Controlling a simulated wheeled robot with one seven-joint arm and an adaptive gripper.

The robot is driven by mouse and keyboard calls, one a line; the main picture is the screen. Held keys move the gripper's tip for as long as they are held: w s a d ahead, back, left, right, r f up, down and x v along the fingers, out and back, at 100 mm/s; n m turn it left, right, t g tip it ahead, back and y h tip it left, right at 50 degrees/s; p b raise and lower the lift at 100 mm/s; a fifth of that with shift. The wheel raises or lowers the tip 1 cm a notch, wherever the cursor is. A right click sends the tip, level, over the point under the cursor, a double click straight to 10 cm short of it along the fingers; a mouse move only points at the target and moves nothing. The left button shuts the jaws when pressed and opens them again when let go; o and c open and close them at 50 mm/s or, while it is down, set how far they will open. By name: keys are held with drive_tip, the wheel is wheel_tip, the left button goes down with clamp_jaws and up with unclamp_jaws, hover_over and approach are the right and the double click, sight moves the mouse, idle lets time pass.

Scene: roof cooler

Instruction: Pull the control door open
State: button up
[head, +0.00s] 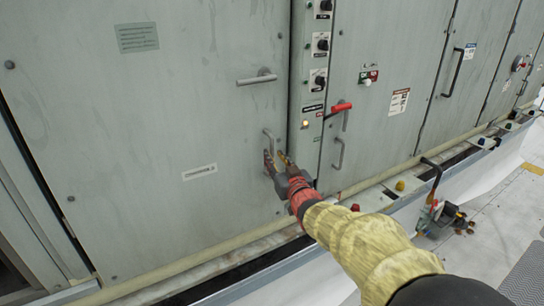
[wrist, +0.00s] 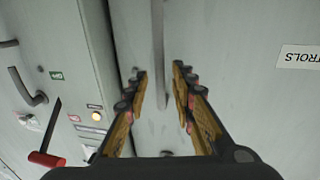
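The control door (head: 130,110) is the large grey-green panel on the left in the head view, and it looks flush with its frame. A small label on it (head: 200,172) shows upside down in the wrist view (wrist: 301,57), partly reading "TROLS". A slim vertical pull handle (head: 268,137) is near the door's right edge; it also shows in the wrist view (wrist: 159,50). My gripper (head: 277,158) is at the handle's lower part. In the wrist view my gripper (wrist: 160,72) is open, with the handle between its fingers and gaps on both sides.
A lever handle (head: 257,77) is higher on the door. To the right, a narrow strip carries several knobs (head: 320,43) and a lit lamp (head: 305,124). A red-gripped lever (head: 341,107) and another pull handle (head: 338,153) are close by. A ledge (head: 375,198) runs below.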

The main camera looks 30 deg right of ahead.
sight(273, 154)
drive_tip(key=shift+w+d, duration=0.15)
drive_tip(key=shift+w, duration=0.65)
drive_tip(key=shift+w+d, duration=0.15)
drive_tip(key=shift+w, duration=0.65)
drive_tip(key=shift+c, duration=0.5)
clamp_jaws()
